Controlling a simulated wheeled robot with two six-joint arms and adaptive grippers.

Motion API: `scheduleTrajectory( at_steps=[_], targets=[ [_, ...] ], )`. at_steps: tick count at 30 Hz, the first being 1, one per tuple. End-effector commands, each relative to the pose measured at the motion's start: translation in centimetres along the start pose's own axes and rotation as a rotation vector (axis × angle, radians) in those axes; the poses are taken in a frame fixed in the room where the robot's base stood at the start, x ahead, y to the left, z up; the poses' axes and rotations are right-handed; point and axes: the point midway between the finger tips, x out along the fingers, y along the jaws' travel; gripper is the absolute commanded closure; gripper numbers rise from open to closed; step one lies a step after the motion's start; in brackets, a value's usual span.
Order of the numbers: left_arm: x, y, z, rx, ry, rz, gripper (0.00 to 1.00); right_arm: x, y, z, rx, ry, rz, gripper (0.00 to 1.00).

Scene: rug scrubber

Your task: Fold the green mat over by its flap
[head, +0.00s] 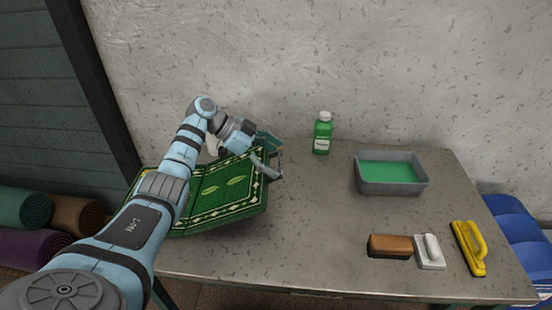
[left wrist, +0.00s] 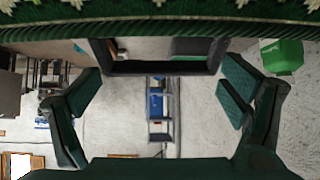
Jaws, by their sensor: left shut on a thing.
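The green mat (head: 231,190), with a white patterned border and leaf motifs, lies at the left of the table, partly hidden behind my left arm. Its right-hand part looks raised off the table. A grey handle frame (head: 278,166) is at its far right corner. My left gripper (head: 268,158) is at that corner, shut on the handle. In the left wrist view, the dark handle frame (left wrist: 153,67) sits between the finger pads, with the mat's edge (left wrist: 150,30) above it. My right gripper is not in view.
A green bottle (head: 322,134) stands near the wall. A grey tub (head: 391,188) of green liquid is at the right. A brown brush (head: 389,246), a white scrubber (head: 430,252) and a yellow brush (head: 469,248) lie at the front right. The table's middle is clear.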

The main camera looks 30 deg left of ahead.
Motion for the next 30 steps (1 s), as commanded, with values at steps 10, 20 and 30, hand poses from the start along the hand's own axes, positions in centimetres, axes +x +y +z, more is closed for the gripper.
scheduleTrajectory(
  at_steps=[10,20,30],
  targets=[
    [0.0,0.0,0.0,0.0,0.0,-0.001,0.0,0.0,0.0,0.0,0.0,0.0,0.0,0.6],
    [-4.3,-0.2,-0.1,0.002,0.0,-0.004,0.0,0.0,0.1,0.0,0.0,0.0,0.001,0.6],
    [-11.6,-0.2,-0.2,0.001,0.002,-0.001,0.0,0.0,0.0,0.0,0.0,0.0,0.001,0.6]
  ],
)
